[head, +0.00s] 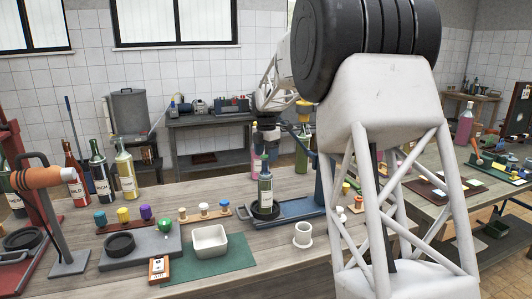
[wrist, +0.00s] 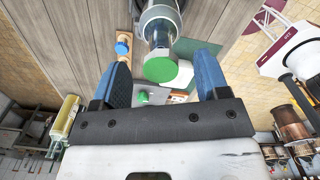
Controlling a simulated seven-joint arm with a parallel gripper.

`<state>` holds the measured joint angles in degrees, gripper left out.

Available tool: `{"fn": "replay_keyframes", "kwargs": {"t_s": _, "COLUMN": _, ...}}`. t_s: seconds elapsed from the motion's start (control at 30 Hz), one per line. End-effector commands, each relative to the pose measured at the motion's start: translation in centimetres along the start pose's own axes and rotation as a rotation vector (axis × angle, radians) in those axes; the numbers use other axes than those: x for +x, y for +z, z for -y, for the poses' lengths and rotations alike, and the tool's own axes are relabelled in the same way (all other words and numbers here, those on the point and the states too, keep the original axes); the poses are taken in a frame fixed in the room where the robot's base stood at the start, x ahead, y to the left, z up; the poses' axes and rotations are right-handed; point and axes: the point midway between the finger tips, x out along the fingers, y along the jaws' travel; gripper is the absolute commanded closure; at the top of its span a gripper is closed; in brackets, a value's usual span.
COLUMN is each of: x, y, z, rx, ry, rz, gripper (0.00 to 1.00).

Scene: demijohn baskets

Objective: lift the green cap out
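In the wrist view a flat round green cap (wrist: 160,69) faces me at the end of a grey, bottle-like shape. It appears between the two blue fingers of my gripper (wrist: 164,62). The fingers are wide apart, with space showing on both sides of the cap. I see no contact, and the depth between cap and fingers is hard to judge. In the head view a dark green bottle (head: 265,188) stands upright on a blue stand (head: 290,208). A green knob (head: 164,226) sits on a grey block (head: 140,247); I cannot tell whether it is the same green piece.
Blue, yellow and purple stoppers (head: 123,215) stand behind the grey block. A white tub (head: 209,241) rests on a green mat (head: 205,262), with a white cup (head: 303,234) to its right. Several bottles (head: 98,170) crowd the left. The front table edge is fairly clear.

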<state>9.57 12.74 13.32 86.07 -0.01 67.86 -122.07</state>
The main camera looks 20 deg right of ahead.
Motion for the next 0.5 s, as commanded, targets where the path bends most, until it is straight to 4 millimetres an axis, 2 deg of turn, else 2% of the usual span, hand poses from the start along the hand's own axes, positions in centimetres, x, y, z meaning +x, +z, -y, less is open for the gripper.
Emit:
{"fn": "replay_keyframes", "kwargs": {"t_s": 0.03, "x": 0.0, "y": 0.0, "z": 0.0, "rx": 0.0, "ry": 0.0, "rz": 0.0, "gripper": 0.39}}
{"fn": "replay_keyframes", "kwargs": {"t_s": 0.33, "x": -0.02, "y": 0.0, "z": 0.0, "rx": 0.0, "ry": 0.0, "rz": 0.0, "gripper": 0.84}}
{"fn": "replay_keyframes", "kwargs": {"t_s": 0.5, "x": -0.07, "y": 0.0, "z": 0.0, "rx": 0.0, "ry": 0.0, "rz": 0.0, "gripper": 0.84}}
